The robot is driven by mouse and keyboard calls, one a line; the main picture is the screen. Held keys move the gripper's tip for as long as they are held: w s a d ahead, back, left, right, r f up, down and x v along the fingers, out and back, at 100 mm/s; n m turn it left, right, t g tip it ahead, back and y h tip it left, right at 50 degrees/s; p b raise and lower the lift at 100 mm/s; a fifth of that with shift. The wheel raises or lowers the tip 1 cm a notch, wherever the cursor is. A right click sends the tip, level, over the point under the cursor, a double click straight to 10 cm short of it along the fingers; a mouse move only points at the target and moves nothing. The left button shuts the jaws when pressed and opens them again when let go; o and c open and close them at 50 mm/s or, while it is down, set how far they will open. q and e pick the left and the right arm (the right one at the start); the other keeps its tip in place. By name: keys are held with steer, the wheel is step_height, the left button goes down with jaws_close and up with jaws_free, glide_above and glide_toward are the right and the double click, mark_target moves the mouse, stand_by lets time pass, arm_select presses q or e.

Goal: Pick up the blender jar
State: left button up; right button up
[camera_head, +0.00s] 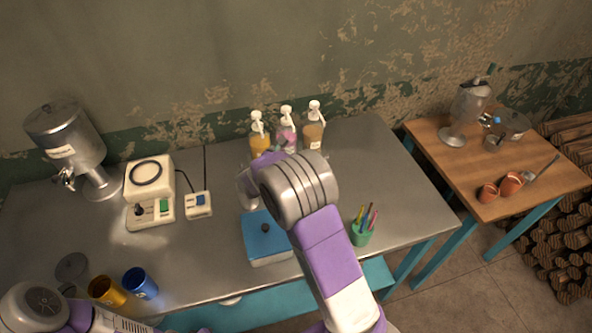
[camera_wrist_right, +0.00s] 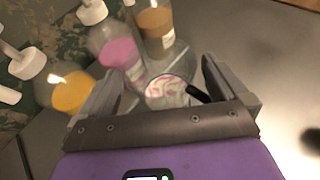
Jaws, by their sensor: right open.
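The blender jar (camera_head: 247,190) is a clear vessel standing on the metal table behind the blue-lidded box, mostly hidden by my right arm in the head view. In the right wrist view, what looks like the clear jar (camera_wrist_right: 168,92), with a dark handle, shows between the fingers of my right gripper (camera_wrist_right: 161,72). These fingers are open, one on each side of it; I cannot tell whether they touch it. The white blender base (camera_head: 149,178) stands to the left with nothing on top. My left arm enters at the lower left; its gripper is not visible.
Several pump bottles (camera_head: 313,130) stand behind the jar. A blue-lidded box (camera_head: 266,238) and a green pen cup (camera_head: 362,232) are in front. A metal dispenser (camera_head: 70,145), a small switch box (camera_head: 198,205), and yellow and blue cups (camera_head: 141,284) are left. The table's right end is clear.

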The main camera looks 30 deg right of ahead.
steer(key=x, duration=0.2)
steer(key=shift+w+d+f, duration=0.2)
steer(key=shift+d+f, duration=0.05)
steer(key=shift+r, duration=0.1)
steer(key=c, duration=1.6)
